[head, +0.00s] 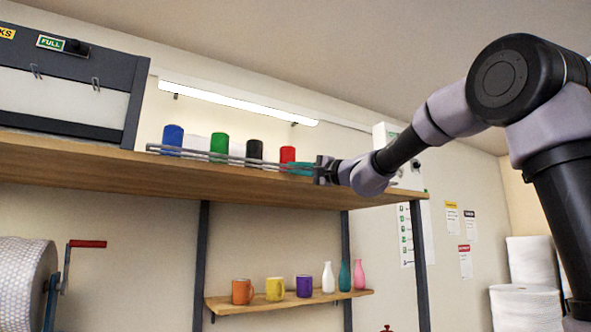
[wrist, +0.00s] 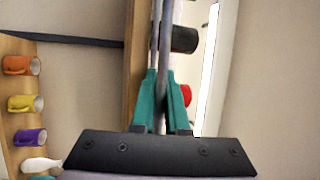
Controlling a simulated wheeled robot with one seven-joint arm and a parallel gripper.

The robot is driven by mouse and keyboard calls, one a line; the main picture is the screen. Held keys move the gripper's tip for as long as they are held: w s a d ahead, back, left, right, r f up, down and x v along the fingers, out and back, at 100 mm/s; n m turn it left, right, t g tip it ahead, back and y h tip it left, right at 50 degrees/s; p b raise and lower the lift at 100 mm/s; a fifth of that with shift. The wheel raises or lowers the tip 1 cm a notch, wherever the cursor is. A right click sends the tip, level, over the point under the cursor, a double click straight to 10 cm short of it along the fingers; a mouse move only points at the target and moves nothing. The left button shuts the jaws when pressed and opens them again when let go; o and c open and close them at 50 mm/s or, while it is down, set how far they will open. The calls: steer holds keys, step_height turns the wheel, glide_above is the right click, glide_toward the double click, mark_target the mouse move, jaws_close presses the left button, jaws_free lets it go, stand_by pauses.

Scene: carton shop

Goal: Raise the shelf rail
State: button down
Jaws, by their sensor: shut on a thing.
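The shelf rail (head: 215,156) is a grey pair of thin bars along the front edge of the upper wooden shelf (head: 240,182). It stands low, in front of the lower parts of the cups. My gripper (head: 296,168) is at the rail's right part, its teal fingers shut on it. In the wrist view the fingers (wrist: 160,82) close on either side of the grey rail (wrist: 159,35), which runs away between them. Where the rail's ends meet the shelf is too small to tell.
Blue (head: 172,138), green (head: 219,144), black (head: 254,149) and red (head: 287,154) cups stand behind the rail. A dark-framed cabinet (head: 60,85) is at the left. A lower shelf (head: 225,306) holds mugs and bottles. Open air lies in front of the upper shelf.

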steer(key=shift+r, duration=0.2)
steer(key=m+g+h, duration=0.1)
steer(key=g+h, duration=0.1)
steer(key=w+r+m+g+h, duration=0.1)
steer(key=g+h, duration=0.1)
steer(key=h, duration=0.1)
steer(key=r+m+g+h, duration=0.1)
steer(key=g+h, duration=0.1)
steer(key=shift+w+a+m+h, duration=0.15)
steer(key=shift+a+m+h, duration=0.15)
steer(key=shift+a, duration=0.1)
stand_by(0.7)
steer(key=c, duration=0.9)
jaws_free()
steer(key=shift+r, duration=0.1)
